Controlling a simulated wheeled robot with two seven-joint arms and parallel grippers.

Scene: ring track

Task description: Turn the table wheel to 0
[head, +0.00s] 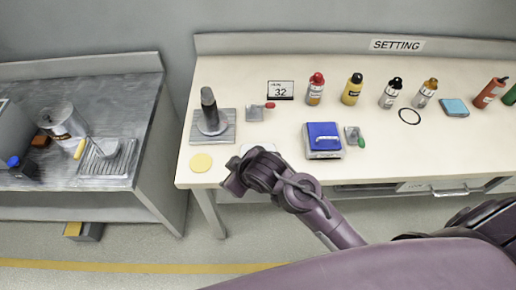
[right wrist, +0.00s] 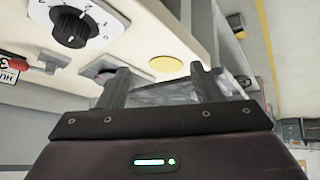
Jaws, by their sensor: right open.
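A black ridged knob (right wrist: 72,27) sits on a white dial plate with markings, at the top left of the right wrist view. Its pointer setting is too small to read. In the head view only a pale edge of that plate (head: 258,148) shows behind my right gripper, which hides the knob. A small display (head: 280,90) at the table's back reads 32. My right gripper (head: 234,182) is over the table's front left edge, apart from the knob. In the right wrist view its two fingers (right wrist: 158,82) are apart with nothing clearly held. My left gripper is out of view.
A grey bench (head: 130,85) stands left across a gap.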

